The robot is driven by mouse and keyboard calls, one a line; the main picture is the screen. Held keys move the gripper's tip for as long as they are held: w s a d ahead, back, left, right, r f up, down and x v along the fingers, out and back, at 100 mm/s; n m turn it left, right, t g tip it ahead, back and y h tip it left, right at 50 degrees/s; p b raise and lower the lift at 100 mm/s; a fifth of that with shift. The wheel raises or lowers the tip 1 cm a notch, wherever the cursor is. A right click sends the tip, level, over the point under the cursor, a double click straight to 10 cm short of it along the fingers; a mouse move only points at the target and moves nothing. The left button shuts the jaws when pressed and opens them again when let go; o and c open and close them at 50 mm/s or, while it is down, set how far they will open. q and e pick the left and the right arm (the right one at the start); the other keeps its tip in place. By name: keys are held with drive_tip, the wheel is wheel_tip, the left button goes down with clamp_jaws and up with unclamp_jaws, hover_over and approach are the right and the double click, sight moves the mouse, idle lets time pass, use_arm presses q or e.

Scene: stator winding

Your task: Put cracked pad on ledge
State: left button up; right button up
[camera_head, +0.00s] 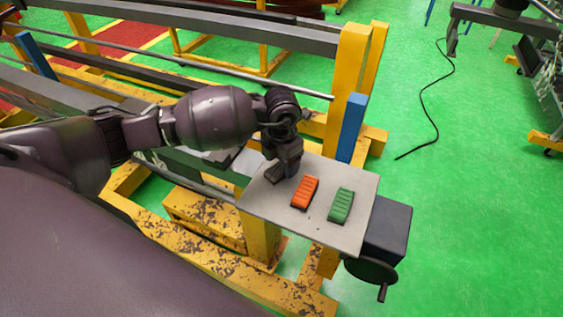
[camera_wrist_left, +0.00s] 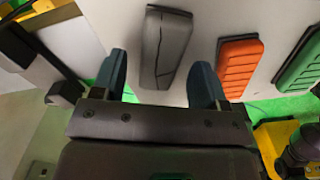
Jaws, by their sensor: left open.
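The cracked pad (camera_wrist_left: 165,48) is dark grey with a thin crack line along it. In the left wrist view it lies on the light grey plate (camera_head: 331,228), between and just ahead of the fingertips of my left gripper (camera_wrist_left: 160,72). The gripper is open, with a finger to either side of the pad's near end. In the head view my left gripper (camera_head: 282,174) is low over the plate's left part and mostly hides the pad. I cannot tell which surface is the ledge. My right gripper is not in view.
An orange ribbed pad (camera_head: 305,192) and a green ribbed pad (camera_head: 341,205) lie to the right on the plate. A yellow post (camera_head: 350,65) and a blue post (camera_head: 352,125) stand behind it. A dark box with a handwheel (camera_head: 370,269) is at its right edge.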

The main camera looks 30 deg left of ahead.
sight(281, 165)
use_arm(q)
wheel_tip(281, 165, up, 11)
drive_tip(key=shift+r, duration=0.15)
idle(0.5)
